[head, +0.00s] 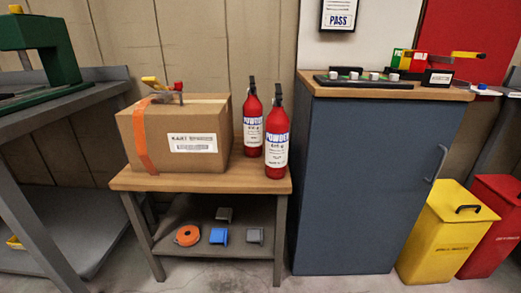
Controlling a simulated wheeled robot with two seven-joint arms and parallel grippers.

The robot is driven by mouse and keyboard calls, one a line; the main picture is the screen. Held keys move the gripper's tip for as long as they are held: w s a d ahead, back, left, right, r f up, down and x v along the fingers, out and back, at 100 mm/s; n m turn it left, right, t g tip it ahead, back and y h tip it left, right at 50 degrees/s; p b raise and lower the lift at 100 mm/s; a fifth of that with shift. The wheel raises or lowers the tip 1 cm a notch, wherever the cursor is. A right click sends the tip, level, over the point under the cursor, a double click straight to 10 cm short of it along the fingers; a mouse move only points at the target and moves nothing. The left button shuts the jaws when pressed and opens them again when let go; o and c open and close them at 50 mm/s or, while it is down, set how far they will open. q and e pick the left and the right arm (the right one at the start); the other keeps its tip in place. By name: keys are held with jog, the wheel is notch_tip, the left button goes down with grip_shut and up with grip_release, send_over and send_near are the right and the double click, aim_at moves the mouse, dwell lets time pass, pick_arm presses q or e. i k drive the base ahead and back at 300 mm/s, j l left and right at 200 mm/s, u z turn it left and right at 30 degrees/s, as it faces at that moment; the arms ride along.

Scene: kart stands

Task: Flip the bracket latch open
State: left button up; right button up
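I cannot clearly pick out a bracket latch in the head view. Two red powder extinguishers, a rear one (253,121) and a front one (276,139), stand upright on the wooden-topped stand (218,181); no bracket shows clearly around either. On the blue-grey cabinet (365,180), a small device (405,62) in red, yellow and green has a yellow lever (466,55) sticking out to the right. Whether this is the latch I cannot tell. Neither of my grippers is in view.
A cardboard box (178,128) with orange tape and a tape dispenser (163,90) fills the stand's left side. An orange roll (187,236) and small blocks lie on the lower shelf. Yellow (436,240) and red bins (496,215) stand right. A green machine (40,50) is left.

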aim_at(482, 56)
jog(key=z, duration=1.3)
